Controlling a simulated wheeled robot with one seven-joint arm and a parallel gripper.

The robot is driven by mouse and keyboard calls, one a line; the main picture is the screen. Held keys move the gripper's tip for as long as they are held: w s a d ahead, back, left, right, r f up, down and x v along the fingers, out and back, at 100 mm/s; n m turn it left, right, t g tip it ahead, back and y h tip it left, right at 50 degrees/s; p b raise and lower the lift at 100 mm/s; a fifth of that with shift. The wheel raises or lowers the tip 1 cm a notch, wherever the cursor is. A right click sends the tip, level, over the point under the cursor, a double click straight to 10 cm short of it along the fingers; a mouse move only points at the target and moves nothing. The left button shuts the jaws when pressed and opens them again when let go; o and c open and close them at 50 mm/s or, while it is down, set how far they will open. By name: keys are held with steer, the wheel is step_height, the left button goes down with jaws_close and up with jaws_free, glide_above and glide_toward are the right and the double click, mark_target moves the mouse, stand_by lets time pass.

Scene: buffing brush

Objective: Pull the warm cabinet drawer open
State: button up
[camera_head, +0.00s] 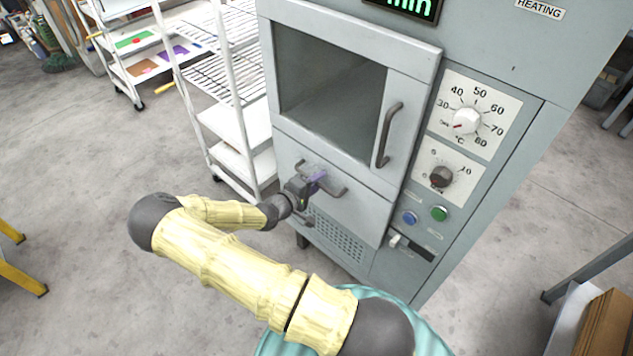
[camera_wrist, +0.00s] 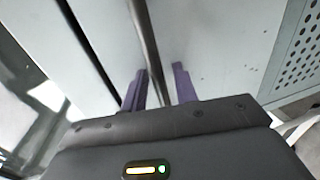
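The grey warm cabinet (camera_head: 505,75) stands in front of me. Its drawer (camera_head: 352,214) is below the windowed door and looks flush with the front. The drawer has a dark bar handle (camera_head: 338,191). My gripper (camera_head: 317,181) is at this handle, and its purple fingertips show there. In the wrist view the handle bar (camera_wrist: 146,38) runs between the two purple fingers of my gripper (camera_wrist: 160,86). The fingers are apart, one on each side of the bar. A gap shows between the bar and the right finger; the left finger is close to the bar, and contact cannot be told.
The door above has its own vertical handle (camera_head: 387,135). Dials, buttons and a switch (camera_head: 410,246) are on the right panel. A white wire-shelf rack (camera_head: 243,130) stands close at the cabinet's left. Open concrete floor (camera_head: 90,170) lies to the left.

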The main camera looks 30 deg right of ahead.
jaws_close()
steer(key=shift+a, duration=0.1)
